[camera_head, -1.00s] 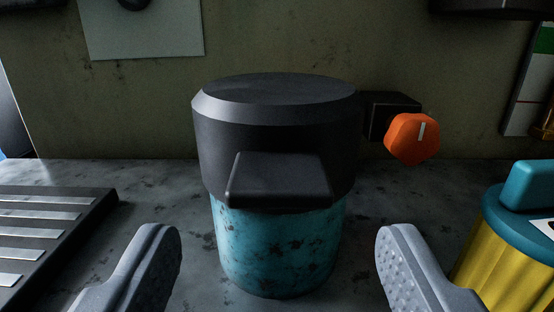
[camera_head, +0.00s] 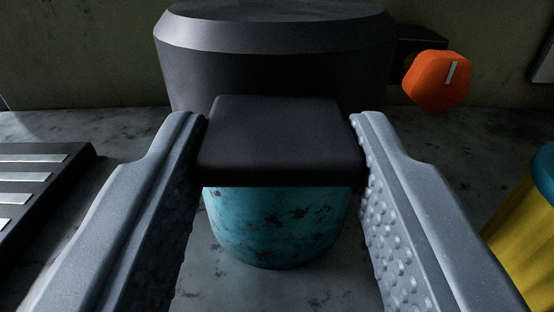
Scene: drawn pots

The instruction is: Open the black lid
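The black lid (camera_head: 270,62) sits on a teal, dark-speckled pot (camera_head: 280,225) in the middle of the head camera view. A flat black handle tab (camera_head: 280,140) sticks out from the lid's front toward me. My gripper (camera_head: 279,125) has one grey finger on each side of this tab. The fingertips meet the tab's left and right edges, so the gripper looks shut on it. The lid looks level and is down on the pot. The top of the lid is partly cut off by the picture edge.
An orange knob (camera_head: 437,81) on a dark bracket is right of the lid. A black slatted panel (camera_head: 40,180) lies at left. A yellow container with a teal top (camera_head: 530,215) stands at right. A wall is close behind the pot.

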